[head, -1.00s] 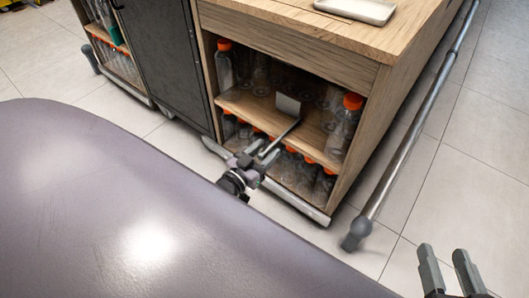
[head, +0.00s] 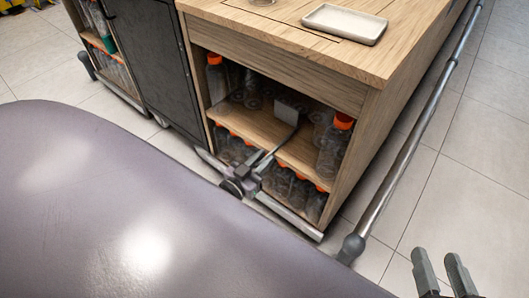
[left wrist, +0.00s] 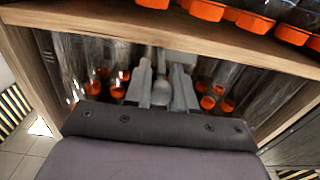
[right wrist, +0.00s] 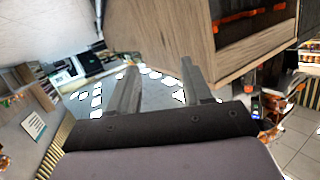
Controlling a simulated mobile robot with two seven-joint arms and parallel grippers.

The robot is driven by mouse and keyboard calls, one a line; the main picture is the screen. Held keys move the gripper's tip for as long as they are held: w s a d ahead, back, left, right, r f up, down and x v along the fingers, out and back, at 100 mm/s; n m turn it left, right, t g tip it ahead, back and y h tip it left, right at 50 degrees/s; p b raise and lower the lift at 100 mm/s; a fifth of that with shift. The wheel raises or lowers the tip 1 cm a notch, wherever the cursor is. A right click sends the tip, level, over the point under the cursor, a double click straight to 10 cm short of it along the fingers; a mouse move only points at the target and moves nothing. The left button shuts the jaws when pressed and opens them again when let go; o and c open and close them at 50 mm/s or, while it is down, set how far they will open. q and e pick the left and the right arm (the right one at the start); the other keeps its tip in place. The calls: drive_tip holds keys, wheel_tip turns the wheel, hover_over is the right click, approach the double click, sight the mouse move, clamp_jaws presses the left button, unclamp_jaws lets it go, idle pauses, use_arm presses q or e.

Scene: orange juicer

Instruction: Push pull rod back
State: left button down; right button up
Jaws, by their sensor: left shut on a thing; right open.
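The pull rod (head: 282,140) is a thin grey bar with a square pale plate (head: 286,108) at its far end. The plate is inside the cabinet's open upper compartment, above the middle shelf, among clear bottles. My left gripper (head: 264,160) is at the cabinet's open front, shut on the near part of the rod. In the left wrist view the rod (left wrist: 161,90) sits between the two fingers. My right gripper (head: 441,268) is open and empty at the lower right, outside the cabinet; its spread fingers also show in the right wrist view (right wrist: 160,78).
The wooden cabinet (head: 365,110) carries a pale tray (head: 345,23) on top. Orange-capped bottles (head: 335,145) stand on both levels. A long metal rail (head: 405,150) runs along its right side. A dark cabinet (head: 148,65) stands to the left.

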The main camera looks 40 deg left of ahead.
use_arm(q)
drive_tip(key=shift+w, duration=0.1)
use_arm(e)
drive_tip(key=shift+w+r, duration=0.15)
drive_tip(key=shift+w, duration=0.2)
drive_tip(key=shift+s, duration=0.1)
use_arm(q)
drive_tip(key=c, duration=1)
unclamp_jaws()
drive_tip(key=shift+o, duration=0.2)
use_arm(e)
drive_tip(key=shift+s, duration=0.1)
